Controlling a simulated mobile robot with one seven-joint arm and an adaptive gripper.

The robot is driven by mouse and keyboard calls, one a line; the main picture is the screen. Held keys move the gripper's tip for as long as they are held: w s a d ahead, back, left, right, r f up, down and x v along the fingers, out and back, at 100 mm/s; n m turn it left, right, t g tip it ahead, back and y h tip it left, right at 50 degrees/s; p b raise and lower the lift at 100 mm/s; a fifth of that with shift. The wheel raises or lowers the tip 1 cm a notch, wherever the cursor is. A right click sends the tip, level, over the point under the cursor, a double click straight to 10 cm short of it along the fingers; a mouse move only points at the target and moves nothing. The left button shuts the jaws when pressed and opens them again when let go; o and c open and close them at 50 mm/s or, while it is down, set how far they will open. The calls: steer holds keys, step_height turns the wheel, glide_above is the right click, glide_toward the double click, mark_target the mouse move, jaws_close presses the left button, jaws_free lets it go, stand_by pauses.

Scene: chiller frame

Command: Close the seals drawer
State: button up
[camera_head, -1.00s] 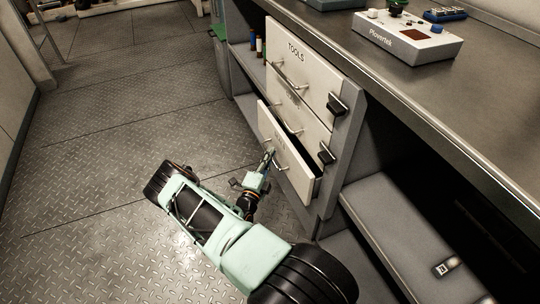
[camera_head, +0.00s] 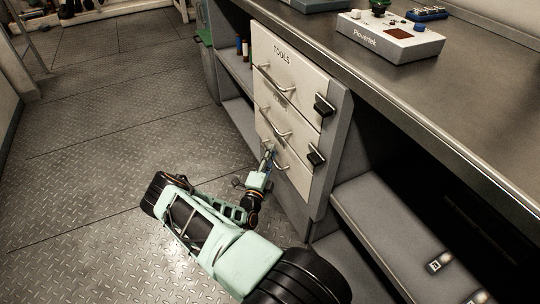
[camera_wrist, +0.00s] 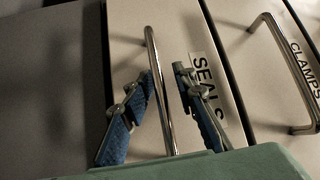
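The seals drawer (camera_head: 298,178) is the lowest of the white drawers in the head view. Its front looks flush with the fronts above it, with no open gap visible. In the wrist view its front (camera_wrist: 128,40) carries the SEALS label and a metal bar handle (camera_wrist: 157,75). My gripper (camera_wrist: 163,85) is open, with one blue-padded finger on each side of that handle. Whether a finger touches the handle I cannot tell. In the head view my gripper (camera_head: 267,158) is at the drawer's handle, low beside the cabinet.
Above are the clamps drawer (camera_wrist: 262,70) and the tools drawer (camera_head: 285,60), both shut. Black latch-like blocks (camera_head: 316,155) stick out at the cabinet's right edge. A bench top (camera_head: 440,115) overhangs the right. The metal floor (camera_head: 90,140) at left is clear.

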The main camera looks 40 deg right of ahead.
steer(key=v, duration=1.2)
stand_by(0.4)
